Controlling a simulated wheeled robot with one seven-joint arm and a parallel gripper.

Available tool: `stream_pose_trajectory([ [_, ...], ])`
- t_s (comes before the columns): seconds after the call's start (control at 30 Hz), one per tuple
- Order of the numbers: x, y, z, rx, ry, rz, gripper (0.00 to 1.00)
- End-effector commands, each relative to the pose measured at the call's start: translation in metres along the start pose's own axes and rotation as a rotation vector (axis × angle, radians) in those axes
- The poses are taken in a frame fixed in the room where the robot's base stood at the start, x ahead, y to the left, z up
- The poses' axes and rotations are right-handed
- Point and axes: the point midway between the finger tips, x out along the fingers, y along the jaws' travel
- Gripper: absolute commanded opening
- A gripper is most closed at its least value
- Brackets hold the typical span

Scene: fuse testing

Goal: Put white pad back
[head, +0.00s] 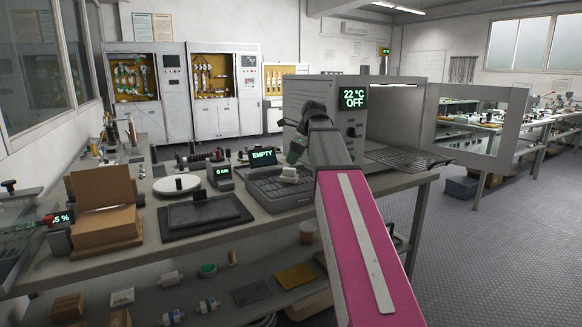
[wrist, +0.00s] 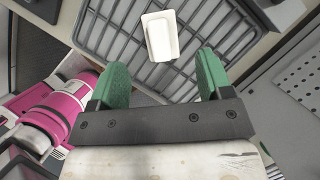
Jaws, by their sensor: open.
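A small white pad (wrist: 160,37) lies on a dark slotted tray (wrist: 122,56) in the wrist view. In the head view the white pad (head: 289,174) sits on the dark tray (head: 275,188) on the workbench, beside the oven. My gripper (wrist: 160,78) has two green fingers and is open. Its fingertips are on either side of the space just short of the pad, with nothing between them. In the head view my gripper (head: 296,150) is above the pad and partly hidden by my arm.
An oven (head: 403,110) with its door open and a display reading 22 °C OFF stands right of the tray. A display reading EMPTY (head: 262,156) is behind the tray. A black plate (head: 205,214), a white disc (head: 177,184) and cardboard boxes (head: 105,205) occupy the bench's left.

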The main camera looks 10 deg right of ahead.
Motion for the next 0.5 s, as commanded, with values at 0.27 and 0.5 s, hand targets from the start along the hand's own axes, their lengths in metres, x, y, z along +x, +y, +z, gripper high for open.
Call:
stream_pose_trajectory([
  [0.27,-0.046,-0.001,0.0,0.0,-0.001,-0.001,0.72],
  [0.5,-0.061,0.0,0.0,0.0,0.0,0.001,0.72],
])
